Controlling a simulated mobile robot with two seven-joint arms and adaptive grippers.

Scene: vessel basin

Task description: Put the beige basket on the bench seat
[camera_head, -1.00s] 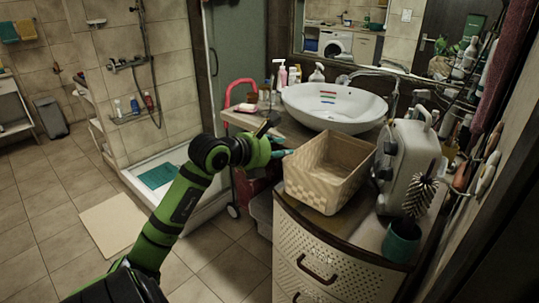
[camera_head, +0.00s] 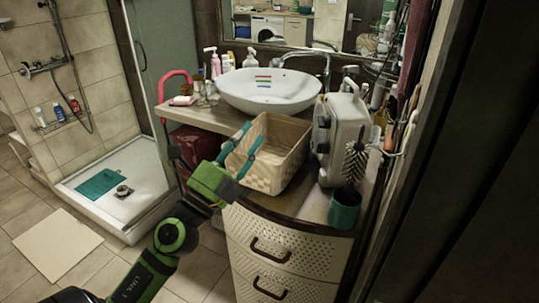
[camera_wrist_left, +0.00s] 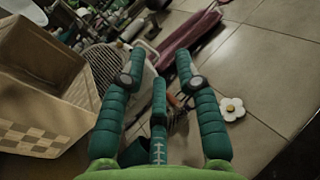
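The beige basket (camera_head: 270,172) stands upright and looks empty on the wooden counter, in front of the white basin. It also shows at the left of the left wrist view (camera_wrist_left: 35,125). My left gripper (camera_head: 242,146), with teal fingers, overlaps the basket's left side in the head view. In the left wrist view its fingers (camera_wrist_left: 158,72) are spread with nothing between them, and the basket is left of them. I cannot tell whether a finger touches the basket. I cannot make out a bench seat. My right gripper is out of view.
The white basin (camera_head: 268,92) is behind the basket. A grey appliance (camera_head: 340,135) and a teal cup with a brush (camera_head: 344,207) stand to its right. Perforated drawers (camera_head: 285,245) are below. The floor at left has a pale mat (camera_head: 57,245).

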